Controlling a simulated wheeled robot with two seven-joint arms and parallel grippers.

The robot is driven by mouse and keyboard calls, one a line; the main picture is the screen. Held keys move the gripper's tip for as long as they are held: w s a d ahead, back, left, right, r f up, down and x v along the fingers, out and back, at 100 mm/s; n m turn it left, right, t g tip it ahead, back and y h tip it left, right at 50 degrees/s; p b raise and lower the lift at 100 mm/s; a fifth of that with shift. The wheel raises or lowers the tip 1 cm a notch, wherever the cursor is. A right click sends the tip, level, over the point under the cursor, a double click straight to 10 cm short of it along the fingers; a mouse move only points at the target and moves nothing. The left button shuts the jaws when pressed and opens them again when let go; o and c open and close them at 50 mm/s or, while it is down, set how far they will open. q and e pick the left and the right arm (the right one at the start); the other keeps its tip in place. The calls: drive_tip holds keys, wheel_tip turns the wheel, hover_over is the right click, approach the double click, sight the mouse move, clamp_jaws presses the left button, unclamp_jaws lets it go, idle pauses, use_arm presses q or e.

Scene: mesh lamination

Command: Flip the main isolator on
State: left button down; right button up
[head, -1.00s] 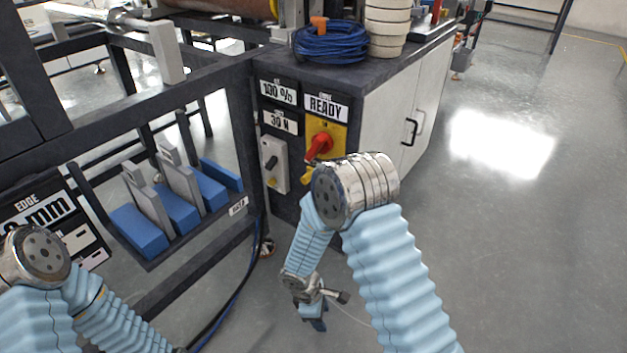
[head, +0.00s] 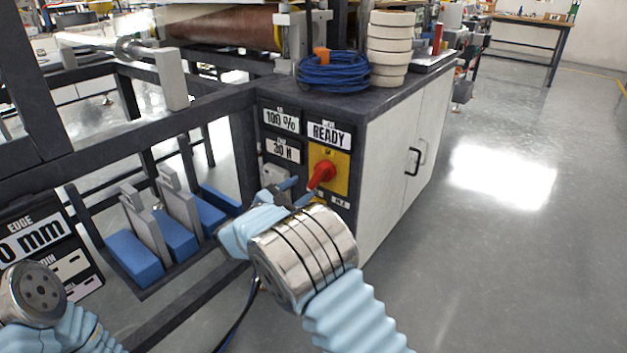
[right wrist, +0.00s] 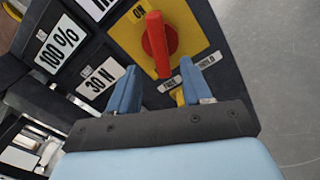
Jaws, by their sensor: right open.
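The main isolator is a red rotary handle (head: 321,174) on a yellow plate (head: 341,181), set in the dark front panel of the cabinet under the READY display. In the right wrist view the red handle (right wrist: 156,42) stands just beyond the fingertips, and an ON mark shows at the plate's top corner. My right gripper (head: 297,188) is in front of the panel, just below and left of the handle. In the right wrist view its two blue fingers (right wrist: 158,80) are apart with nothing between them, not touching the handle as far as I can tell. My left gripper is out of view.
A grey switch box (head: 275,176) sits left of the isolator, partly hidden by my right gripper. Displays reading 100 % (head: 281,121) and 30 N (head: 283,151) are beside it. A blue cable coil (head: 335,74) and stacked rolls (head: 389,48) stand on the cabinet top. The floor at right is clear.

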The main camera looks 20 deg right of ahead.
sight(315, 180)
drive_tip(key=x, duration=0.6)
drive_tip(key=shift+w+d, duration=0.15)
drive_tip(key=shift+d, duration=0.05)
clamp_jaws()
drive_tip(key=shift+p, duration=0.4)
drive_tip(key=n+p, duration=0.4)
drive_tip(key=p, duration=0.1)
drive_tip(key=shift+r+n, duration=0.2)
drive_tip(key=shift+n, duration=0.1)
drive_tip(key=shift+f+n, duration=0.25)
drive_tip(key=shift+n, duration=0.25)
